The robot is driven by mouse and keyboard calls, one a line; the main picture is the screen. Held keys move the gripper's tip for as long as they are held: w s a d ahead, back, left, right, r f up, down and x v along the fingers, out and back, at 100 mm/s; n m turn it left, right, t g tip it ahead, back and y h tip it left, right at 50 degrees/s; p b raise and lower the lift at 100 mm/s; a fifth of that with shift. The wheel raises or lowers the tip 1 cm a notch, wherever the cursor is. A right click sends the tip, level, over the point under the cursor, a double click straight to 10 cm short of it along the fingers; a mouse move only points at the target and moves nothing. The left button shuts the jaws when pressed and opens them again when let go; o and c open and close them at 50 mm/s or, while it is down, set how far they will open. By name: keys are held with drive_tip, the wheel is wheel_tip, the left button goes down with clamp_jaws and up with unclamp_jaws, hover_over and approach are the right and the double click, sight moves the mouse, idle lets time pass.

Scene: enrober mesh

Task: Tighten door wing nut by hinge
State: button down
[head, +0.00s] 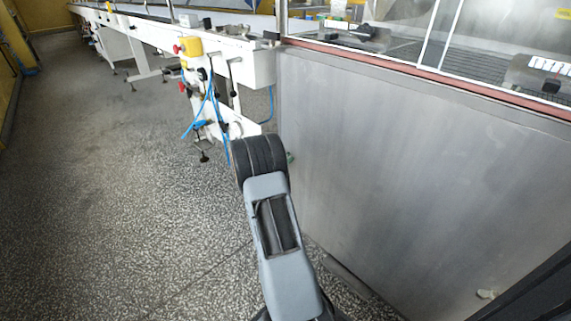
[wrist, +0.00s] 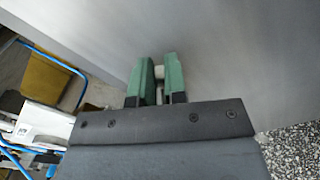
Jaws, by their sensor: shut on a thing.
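The door (head: 400,165) is a large grey metal panel below the window. My gripper shows in the wrist view (wrist: 158,78), its two green fingers against the door face. They are shut on a small pale piece, the wing nut (wrist: 159,72), which sits between the fingers. Most of the nut is hidden by the fingers, so its wing angle cannot be told. In the head view my arm covers the gripper, and only a bit of green shows at the panel's left edge. A second pale wing nut (head: 487,294) is on the panel's lower right.
A white conveyor frame (head: 250,65) stands to the left of the door, with a yellow switch box (head: 191,46) and loose blue cables (head: 205,105). A glazed cover with a red-brown lower edge lies above the door. The speckled floor (head: 110,200) at left is clear.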

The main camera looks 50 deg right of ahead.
sight(296, 163)
drive_tip(key=m+b, duration=0.1)
drive_tip(key=m, duration=0.2)
drive_tip(key=s+f+m+b, duration=0.1)
drive_tip(key=m, duration=0.2)
drive_tip(key=m+b, duration=0.2)
drive_tip(key=shift+s+f+m, duration=0.2)
drive_tip(key=shift+f+m, duration=0.4)
drive_tip(key=shift+m, duration=0.6)
drive_tip(key=shift+f+m, duration=0.15)
drive_tip(key=shift+m, duration=0.65)
drive_tip(key=c, duration=1.2)
unclamp_jaws()
drive_tip(key=shift+o, duration=0.2)
drive_tip(key=shift+a, duration=0.15)
